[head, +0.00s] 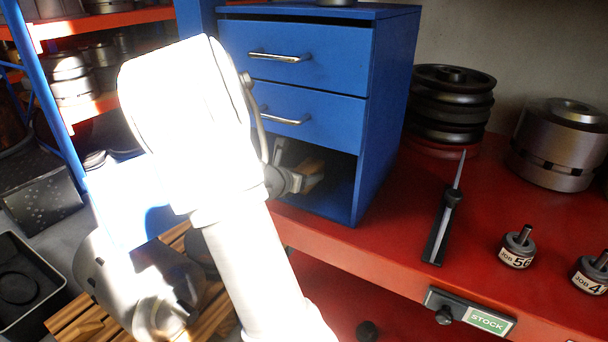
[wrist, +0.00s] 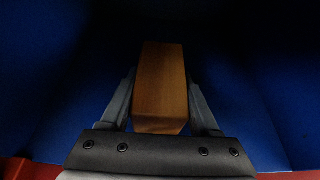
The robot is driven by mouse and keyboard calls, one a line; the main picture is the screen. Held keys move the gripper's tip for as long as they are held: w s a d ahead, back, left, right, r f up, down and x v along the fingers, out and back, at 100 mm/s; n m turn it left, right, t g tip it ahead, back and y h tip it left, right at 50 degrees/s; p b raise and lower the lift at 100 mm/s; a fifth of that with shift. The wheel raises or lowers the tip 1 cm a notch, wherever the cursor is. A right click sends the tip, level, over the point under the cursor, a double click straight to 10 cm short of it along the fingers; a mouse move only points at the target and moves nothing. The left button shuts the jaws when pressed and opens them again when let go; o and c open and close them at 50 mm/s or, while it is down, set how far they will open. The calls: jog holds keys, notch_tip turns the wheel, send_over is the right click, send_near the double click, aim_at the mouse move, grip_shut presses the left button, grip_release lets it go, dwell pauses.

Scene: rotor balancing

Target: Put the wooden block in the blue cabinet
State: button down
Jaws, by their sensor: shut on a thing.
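The blue cabinet (head: 385,110) stands on the red bench, with two closed drawers above an open bottom compartment. My gripper (head: 308,180) reaches into that compartment from the left. It is shut on the wooden block (head: 314,165), which shows as a small brown shape inside the opening. In the wrist view the wooden block (wrist: 160,88) sits between the two fingers of my gripper (wrist: 161,105), with dark blue cabinet walls around it. I cannot tell whether the block touches the compartment floor. My arm hides the cabinet's left side in the head view.
The red bench (head: 400,275) has a file-like tool (head: 445,215), a small part labelled JOB 56 (head: 517,248) and another labelled part (head: 592,272). Dark stacked discs (head: 450,105) and a metal rotor (head: 562,145) stand right of the cabinet.

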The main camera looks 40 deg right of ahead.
jog(key=shift+f, duration=0.1)
jog(key=shift+c, duration=0.6)
grip_release()
